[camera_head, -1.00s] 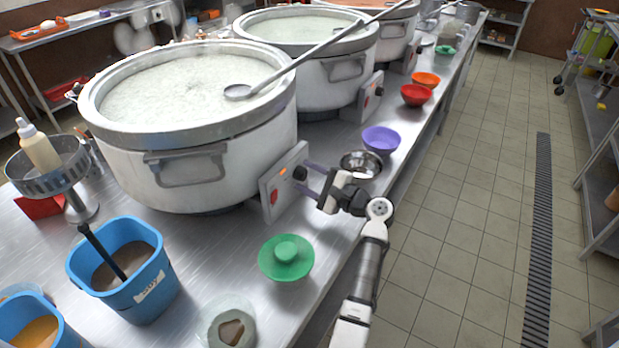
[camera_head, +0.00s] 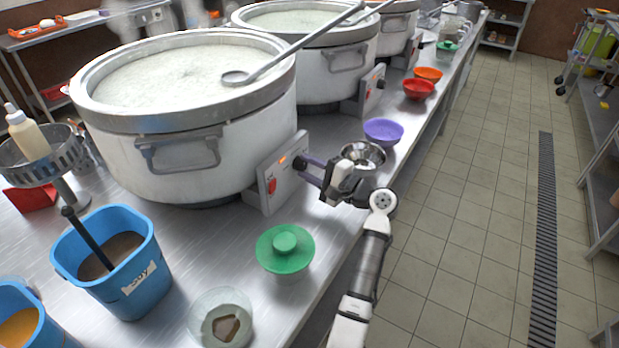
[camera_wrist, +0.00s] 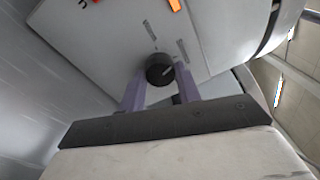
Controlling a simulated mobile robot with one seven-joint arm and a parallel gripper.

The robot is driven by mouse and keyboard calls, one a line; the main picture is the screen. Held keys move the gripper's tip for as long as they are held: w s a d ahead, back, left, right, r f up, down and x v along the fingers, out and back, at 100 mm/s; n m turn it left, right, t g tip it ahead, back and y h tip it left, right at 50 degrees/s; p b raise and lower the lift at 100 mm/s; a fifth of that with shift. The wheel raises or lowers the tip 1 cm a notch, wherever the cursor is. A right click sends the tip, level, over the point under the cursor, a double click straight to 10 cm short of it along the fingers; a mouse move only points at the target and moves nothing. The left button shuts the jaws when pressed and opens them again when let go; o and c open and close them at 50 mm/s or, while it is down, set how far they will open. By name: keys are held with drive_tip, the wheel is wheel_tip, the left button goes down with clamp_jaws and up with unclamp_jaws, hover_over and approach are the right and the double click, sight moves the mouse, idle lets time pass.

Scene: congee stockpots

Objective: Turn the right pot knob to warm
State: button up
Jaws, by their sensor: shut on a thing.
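The nearest pot (camera_head: 190,155) is large, white and full of pale congee. Its control box (camera_head: 284,183) faces the aisle, with a black knob (camera_head: 299,163), an orange display and a red switch. My gripper (camera_head: 304,170) reaches this box from the right, its purple fingers at the knob. In the wrist view, the knob (camera_wrist: 160,70) sits between the fingertips of my gripper (camera_wrist: 160,88), which is shut on it. The knob's pale pointer line slants to the right. Small print by the knob is too small to read.
A second pot (camera_head: 325,75) with its own control box stands behind. A steel bowl (camera_head: 364,156) and purple bowl (camera_head: 383,131) sit close behind my gripper. A green lid (camera_head: 285,249) and blue tub (camera_head: 118,267) stand in front. The aisle floor at right is clear.

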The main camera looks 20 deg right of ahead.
drive_tip(key=n+b, duration=0.2)
drive_tip(key=b, duration=0.1)
drive_tip(key=n+b, duration=0.2)
drive_tip(key=b, duration=0.1)
drive_tip(key=n+b, duration=0.2)
drive_tip(key=b, duration=0.1)
drive_tip(key=shift+f+n+y, duration=0.3)
drive_tip(key=shift+f+n, duration=0.1)
drive_tip(key=n+b, duration=0.3)
drive_tip(key=shift+r, duration=0.15)
drive_tip(key=shift+d+r+n+b, duration=0.1)
drive_tip(key=shift+n+b, duration=0.5)
drive_tip(key=shift+b, duration=0.3)
drive_tip(key=shift+r, duration=0.1)
drive_tip(key=o, duration=1)
drive_tip(key=v, duration=0.7)
drive_tip(key=b+v, duration=0.1)
drive_tip(key=v, duration=0.5)
drive_tip(key=shift+s+d+f+b, duration=0.25)
drive_tip(key=shift+d+b, duration=0.05)
drive_tip(key=shift+s, duration=0.1)
